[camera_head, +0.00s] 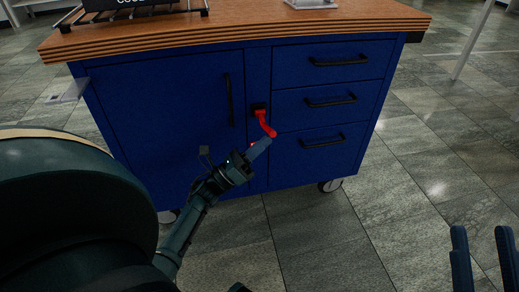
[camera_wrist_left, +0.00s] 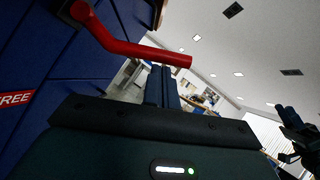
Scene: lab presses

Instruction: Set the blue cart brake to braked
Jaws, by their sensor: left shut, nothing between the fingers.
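The blue cart (camera_head: 150,120) stands in front of me with a wooden top. Its red brake lever (camera_head: 265,124) hangs from a black mount (camera_head: 258,109) on the front, between the door and the drawers, and slants down to the right. My left gripper (camera_head: 265,143) is shut and empty, its fingertips close to the lever's lower end. In the left wrist view the lever (camera_wrist_left: 125,46) crosses just beyond the shut fingers (camera_wrist_left: 161,85); I cannot tell whether they touch. A red label reading "FREE" (camera_wrist_left: 14,99) is on the cart front. My right gripper (camera_head: 483,245) is open and empty at the lower right.
The door handle (camera_head: 229,100) is left of the lever, and drawer handles (camera_head: 323,141) are to its right. A black rack (camera_head: 130,14) stands on the cart top. The cart rests on casters (camera_head: 331,185). The tiled floor (camera_head: 410,180) right of the cart is clear.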

